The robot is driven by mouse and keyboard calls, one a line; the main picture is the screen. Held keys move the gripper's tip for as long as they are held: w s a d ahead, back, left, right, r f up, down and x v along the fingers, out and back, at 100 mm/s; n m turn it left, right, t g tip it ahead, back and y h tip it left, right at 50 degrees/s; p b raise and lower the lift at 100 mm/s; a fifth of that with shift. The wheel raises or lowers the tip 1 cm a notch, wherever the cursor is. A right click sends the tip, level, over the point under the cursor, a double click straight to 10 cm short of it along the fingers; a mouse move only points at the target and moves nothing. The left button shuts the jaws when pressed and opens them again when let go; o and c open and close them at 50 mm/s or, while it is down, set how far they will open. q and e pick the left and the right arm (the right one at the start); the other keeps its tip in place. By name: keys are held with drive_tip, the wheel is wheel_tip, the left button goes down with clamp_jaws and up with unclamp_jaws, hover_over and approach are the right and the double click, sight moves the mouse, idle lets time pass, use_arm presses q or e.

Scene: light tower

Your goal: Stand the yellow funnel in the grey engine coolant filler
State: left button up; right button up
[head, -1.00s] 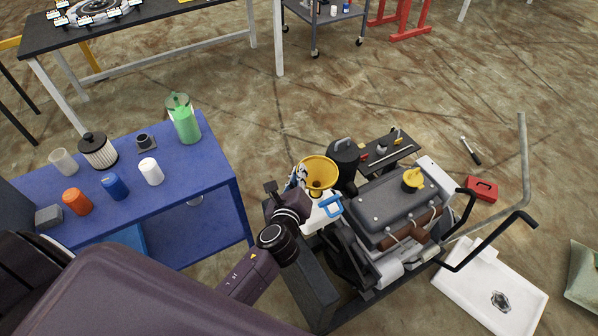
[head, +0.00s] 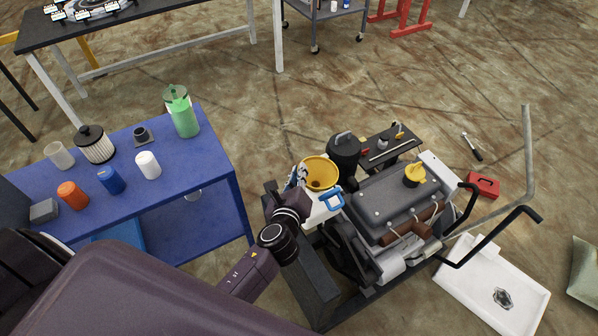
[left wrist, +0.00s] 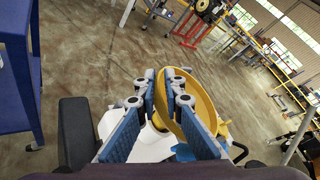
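The yellow funnel (head: 320,173) is wide end up over the white tank (head: 322,214) at the left end of the engine unit. Its stem is mostly hidden, and I cannot tell whether it sits in an opening. The grey coolant filler cannot be made out under it. My left gripper (head: 302,178) is at the funnel's left side. In the left wrist view its blue-padded fingers (left wrist: 162,92) are on either side of the funnel's wall (left wrist: 203,101), one inside the cone, and appear closed on it. My right gripper is not in view.
A blue cart (head: 205,165) at left holds a green jug (head: 182,112), a filter (head: 96,145) and several small containers. The engine (head: 385,205) has a yellow cap (head: 415,175) and grey bent bars at right. A white tray (head: 480,285) lies on the floor.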

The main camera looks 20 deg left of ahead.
use_arm(q)
drive_tip(key=o, duration=0.4)
drive_tip(key=v, duration=1.2)
idle(0.3)
